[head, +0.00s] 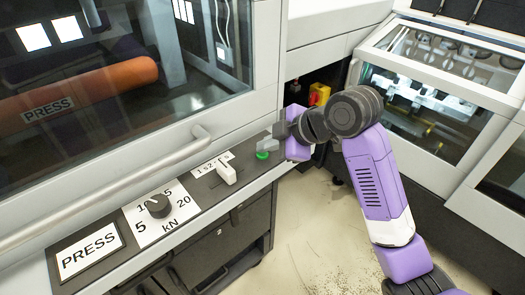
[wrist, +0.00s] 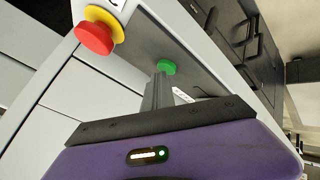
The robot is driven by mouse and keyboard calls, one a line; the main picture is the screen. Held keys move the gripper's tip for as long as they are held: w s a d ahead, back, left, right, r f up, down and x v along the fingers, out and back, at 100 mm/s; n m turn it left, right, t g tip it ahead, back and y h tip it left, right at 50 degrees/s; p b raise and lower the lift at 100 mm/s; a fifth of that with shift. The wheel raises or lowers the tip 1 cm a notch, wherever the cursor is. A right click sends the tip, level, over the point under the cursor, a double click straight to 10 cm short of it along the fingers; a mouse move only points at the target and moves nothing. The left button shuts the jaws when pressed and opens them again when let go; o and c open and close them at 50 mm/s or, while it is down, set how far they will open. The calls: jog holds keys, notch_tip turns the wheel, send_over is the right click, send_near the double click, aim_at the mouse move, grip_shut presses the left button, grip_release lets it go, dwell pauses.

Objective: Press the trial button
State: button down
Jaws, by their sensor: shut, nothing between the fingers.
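A small round green button (head: 262,155) sits near the right end of the dark control panel. No label naming it as the trial button is readable. It also shows in the wrist view (wrist: 166,67), just beyond the fingertips. My gripper (head: 268,144) is shut and empty, its fingers pointing at the green button. In the wrist view, the closed fingers (wrist: 160,80) end right beside the button's near edge. I cannot tell whether they touch it.
A red emergency stop on a yellow base (wrist: 95,35) is close by; it also shows in the head view (head: 318,95). The panel also has a white lever (head: 227,171), a black kN knob (head: 158,206) and a PRESS plate (head: 90,250). A handrail (head: 110,197) runs behind.

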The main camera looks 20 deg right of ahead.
aim_at(266, 155)
jog(key=shift+r, duration=0.1)
jog(key=shift+r+p, duration=0.75)
jog(key=shift+r, duration=0.05)
jog(key=shift+r+p, duration=2.05)
jog(key=shift+r, duration=0.5)
